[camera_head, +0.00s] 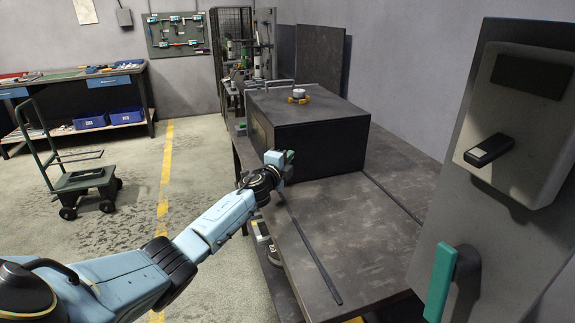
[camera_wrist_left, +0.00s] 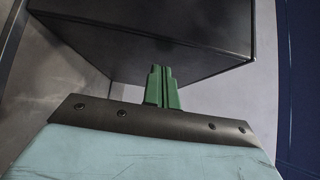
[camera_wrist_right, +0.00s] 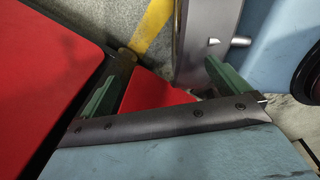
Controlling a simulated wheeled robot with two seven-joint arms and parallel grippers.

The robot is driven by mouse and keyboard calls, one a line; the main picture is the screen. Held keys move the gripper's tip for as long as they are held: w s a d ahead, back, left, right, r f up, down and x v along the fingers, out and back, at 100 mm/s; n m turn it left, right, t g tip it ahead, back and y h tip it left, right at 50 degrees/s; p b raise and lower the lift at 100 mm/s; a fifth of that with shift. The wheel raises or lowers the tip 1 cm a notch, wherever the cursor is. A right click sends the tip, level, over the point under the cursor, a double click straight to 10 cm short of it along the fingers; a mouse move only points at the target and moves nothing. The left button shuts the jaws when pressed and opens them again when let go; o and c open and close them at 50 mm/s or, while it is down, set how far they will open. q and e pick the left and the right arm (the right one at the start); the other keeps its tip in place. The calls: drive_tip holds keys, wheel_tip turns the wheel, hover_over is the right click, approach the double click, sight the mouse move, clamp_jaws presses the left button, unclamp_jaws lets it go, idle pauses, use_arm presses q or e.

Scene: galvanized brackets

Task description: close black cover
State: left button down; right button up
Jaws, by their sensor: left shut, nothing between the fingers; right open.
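The black cover (camera_head: 318,147) is a large dark box shape on the grey worktable (camera_head: 350,235), toward its far end. My left gripper (camera_head: 288,157) is at the cover's near lower left part. Its green fingers are shut together with nothing between them. In the left wrist view the shut left gripper (camera_wrist_left: 162,86) points at the lower edge of the black cover (camera_wrist_left: 150,40); I cannot tell whether they touch. My right gripper (camera_wrist_right: 160,88) shows only in the right wrist view, with its green fingers apart, empty and away from the cover.
A small yellow-based fitting (camera_head: 299,94) sits on top of the cover. A grey cabinet with a green handle (camera_head: 440,282) stands close at the right. A cart (camera_head: 85,183) and a workbench (camera_head: 125,75) are at the left. The table's near part is clear.

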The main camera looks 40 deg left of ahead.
use_arm(q)
drive_tip(key=s+d+p, duration=0.3)
drive_tip(key=s+d, duration=0.2)
drive_tip(key=s, duration=0.6)
drive_tip(key=shift+s+f, duration=0.15)
drive_tip(key=shift+f, duration=0.15)
use_arm(e)
drive_tip(key=shift+y, duration=0.3)
drive_tip(key=a+r, duration=0.2)
drive_tip(key=a, duration=0.1)
drive_tip(key=a+r, duration=0.1)
drive_tip(key=shift+w+a+r, duration=0.25)
drive_tip(key=shift+r, duration=0.05)
